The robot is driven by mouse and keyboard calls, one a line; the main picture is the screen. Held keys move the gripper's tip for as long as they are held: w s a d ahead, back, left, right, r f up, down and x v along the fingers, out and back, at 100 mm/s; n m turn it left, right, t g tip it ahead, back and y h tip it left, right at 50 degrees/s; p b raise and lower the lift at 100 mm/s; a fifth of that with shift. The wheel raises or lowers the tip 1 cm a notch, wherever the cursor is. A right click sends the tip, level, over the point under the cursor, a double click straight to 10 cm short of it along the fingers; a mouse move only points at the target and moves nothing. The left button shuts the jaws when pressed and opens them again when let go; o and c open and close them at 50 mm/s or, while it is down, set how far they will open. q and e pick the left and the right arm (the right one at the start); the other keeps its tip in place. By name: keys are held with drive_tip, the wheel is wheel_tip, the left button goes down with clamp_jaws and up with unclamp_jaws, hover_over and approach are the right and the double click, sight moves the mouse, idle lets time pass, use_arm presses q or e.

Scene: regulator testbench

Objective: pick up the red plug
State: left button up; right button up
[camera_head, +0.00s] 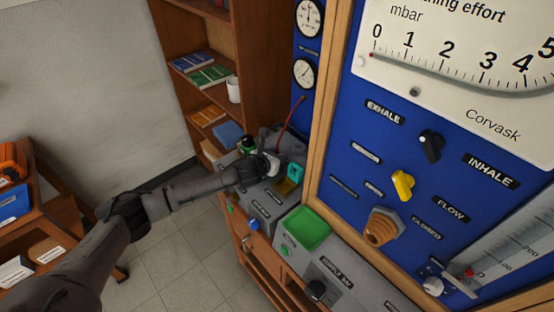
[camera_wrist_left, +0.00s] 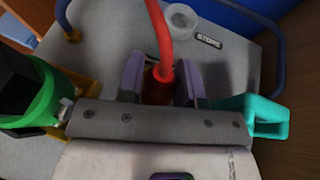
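The red plug (camera_wrist_left: 161,88) with its red cable shows in the left wrist view, between the two fingers of my left gripper (camera_wrist_left: 162,82). The fingers stand on either side of it, and I cannot tell whether they touch it. The plug's lower part is hidden by the gripper body. In the head view my left gripper (camera_head: 270,165) is over the grey bench unit by the blue panel. The red cable (camera_head: 289,122) runs from the panel down toward the gripper; the plug itself is not clear there. My right gripper is not in view.
A teal piece (camera_wrist_left: 265,115) and a green and black item (camera_wrist_left: 32,105) flank the gripper closely. A grey socket marked STORE (camera_wrist_left: 181,17) lies beyond. A green tray (camera_head: 303,228) is on the bench. The blue panel (camera_head: 345,195) and bookshelf (camera_head: 188,35) bound the space.

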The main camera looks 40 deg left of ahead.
use_arm(q)
clamp_jaws()
